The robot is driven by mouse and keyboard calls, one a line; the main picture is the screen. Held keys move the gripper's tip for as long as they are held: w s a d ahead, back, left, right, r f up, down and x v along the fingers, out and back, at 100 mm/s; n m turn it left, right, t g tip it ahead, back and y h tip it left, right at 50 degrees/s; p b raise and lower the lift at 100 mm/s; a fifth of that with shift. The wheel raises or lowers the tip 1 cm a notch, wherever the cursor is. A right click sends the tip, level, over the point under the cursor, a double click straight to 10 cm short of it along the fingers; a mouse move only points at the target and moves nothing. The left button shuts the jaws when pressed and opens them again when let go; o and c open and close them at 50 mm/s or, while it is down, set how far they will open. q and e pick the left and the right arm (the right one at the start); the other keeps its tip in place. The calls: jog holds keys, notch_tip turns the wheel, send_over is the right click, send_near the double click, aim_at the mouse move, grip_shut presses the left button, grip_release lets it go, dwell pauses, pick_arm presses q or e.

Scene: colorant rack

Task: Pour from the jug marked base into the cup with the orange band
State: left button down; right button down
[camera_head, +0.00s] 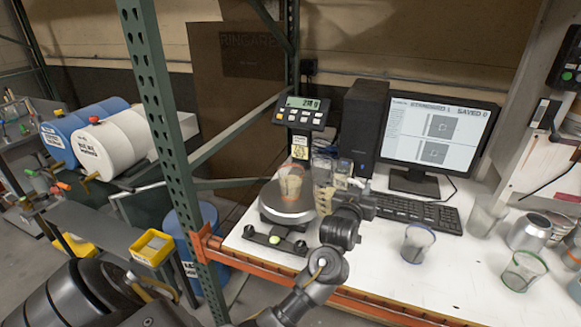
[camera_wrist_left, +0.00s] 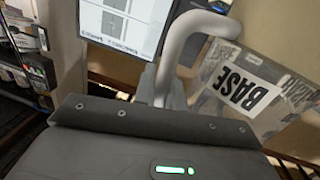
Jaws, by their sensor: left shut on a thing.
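The cup with the orange band (camera_head: 290,184) stands on the round pan of the scale (camera_head: 288,210) in the head view. My left gripper (camera_head: 326,196) is just right of this cup and shut on the jug marked base. The clear jug (camera_head: 342,168) shows only partly there, above the gripper and close to the cup. In the left wrist view the jug (camera_wrist_left: 275,88) shows its BASE label and pale handle (camera_wrist_left: 178,55), with the label slanted. I cannot tell the jug's exact tilt or whether liquid is flowing. My right gripper is not in view.
A keyboard (camera_head: 418,212) and monitor (camera_head: 438,140) stand behind and right of my gripper. A blue-rimmed cup (camera_head: 418,243), a green-rimmed cup (camera_head: 523,272), a clear vessel (camera_head: 487,216) and a metal can (camera_head: 529,232) stand to the right. A green rack post (camera_head: 160,110) rises at the left.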

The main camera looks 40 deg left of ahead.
pick_arm(q)
jog(key=shift+d+f+m, duration=0.4)
jog(key=shift+f+m, duration=0.3)
jog(key=shift+f, duration=0.15)
jog(key=shift+r, duration=0.1)
notch_tip(320, 180, up, 5)
jog(key=p, duration=0.4)
jog(key=shift+p, duration=0.4)
dwell(0.9)
jog(key=f+b, duration=0.1)
jog(key=b, duration=0.4)
jog(key=a+f+b, duration=0.1)
jog(key=f+b, duration=0.1)
jog(key=b, duration=0.3)
jog(key=f+b, duration=0.2)
jog(key=b, duration=0.3)
jog(key=shift+s+a, duration=0.1)
jog(key=shift+a, duration=0.3)
